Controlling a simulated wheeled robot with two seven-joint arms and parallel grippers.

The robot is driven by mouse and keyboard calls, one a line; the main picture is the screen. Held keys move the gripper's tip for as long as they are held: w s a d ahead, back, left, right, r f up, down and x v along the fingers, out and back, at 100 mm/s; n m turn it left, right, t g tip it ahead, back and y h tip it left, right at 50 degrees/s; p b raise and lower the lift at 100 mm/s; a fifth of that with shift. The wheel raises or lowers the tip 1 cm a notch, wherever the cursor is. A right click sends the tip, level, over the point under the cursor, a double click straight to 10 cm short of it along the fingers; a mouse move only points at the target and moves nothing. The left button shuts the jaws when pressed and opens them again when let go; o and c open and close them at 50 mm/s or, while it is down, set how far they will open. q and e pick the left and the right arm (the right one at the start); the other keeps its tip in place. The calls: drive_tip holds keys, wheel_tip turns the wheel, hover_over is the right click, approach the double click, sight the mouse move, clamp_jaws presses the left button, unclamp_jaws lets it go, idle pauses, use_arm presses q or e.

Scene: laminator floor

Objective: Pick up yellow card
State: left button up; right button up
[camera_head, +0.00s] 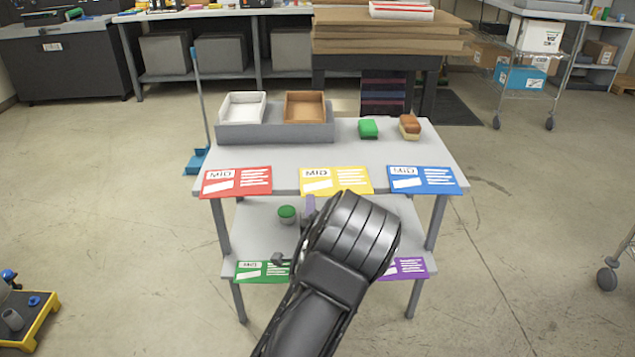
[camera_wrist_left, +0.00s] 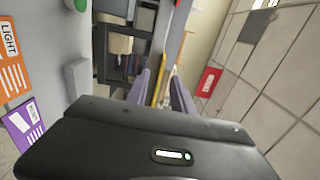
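The yellow card (camera_head: 337,181), marked MID, lies at the front edge of the upper shelf, between the red card (camera_head: 237,182) and the blue card (camera_head: 424,180). My left gripper (camera_head: 309,204) is just below and in front of the yellow card; my wrist hides much of it. In the left wrist view my left gripper (camera_wrist_left: 161,82) has its two purple fingers apart, with a thin yellow strip, seemingly the yellow card (camera_wrist_left: 159,84) edge-on, between them. I cannot tell whether they touch it. My right gripper is not in view.
The lower shelf (camera_head: 258,236) holds a green-topped item (camera_head: 287,214), a green card (camera_head: 262,272) and a purple card (camera_head: 410,268).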

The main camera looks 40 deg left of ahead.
sight(317, 182)
use_arm(q)
drive_tip(key=x, duration=0.5)
drive_tip(key=shift+a+r, duration=0.1)
idle(0.6)
clamp_jaws()
idle(1.2)
